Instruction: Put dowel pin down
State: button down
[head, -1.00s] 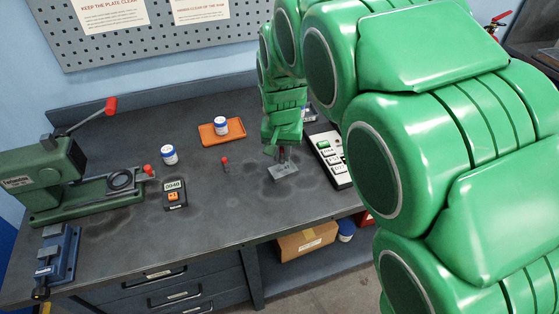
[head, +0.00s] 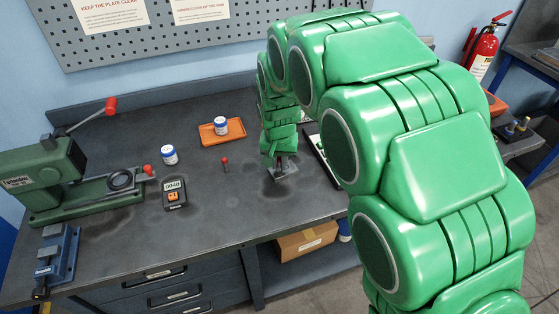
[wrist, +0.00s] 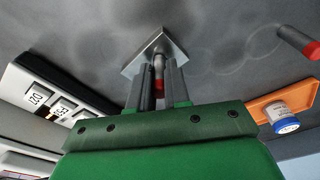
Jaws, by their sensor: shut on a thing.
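My gripper (head: 281,165) is low over the bench and points down. In the wrist view its two fingers (wrist: 158,88) are shut on a slim pin (wrist: 159,72), grey with a red part, which I take for the dowel pin. The pin's far end meets a small pale metal block (wrist: 154,47) on the bench. I cannot tell whether it sits in the block or only touches it. In the head view the block (head: 274,174) lies under my gripper, and the fingers mostly hide the pin.
A red-topped peg (head: 225,163) stands left of the block. An orange tray (head: 208,136) with a white jar (head: 221,125), another jar (head: 169,154), a small meter (head: 174,194) and a green press (head: 48,178) are farther left. A white case (wrist: 48,93) lies close beside my gripper.

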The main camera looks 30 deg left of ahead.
aim_at(279, 175)
jog(key=c, duration=1.1)
grip_release()
notch_tip(279, 175, up, 12)
jog(key=s, duration=0.1)
jog(key=shift+s+d, duration=0.15)
jog(key=shift+d, duration=0.05)
jog(key=shift+o, duration=0.5)
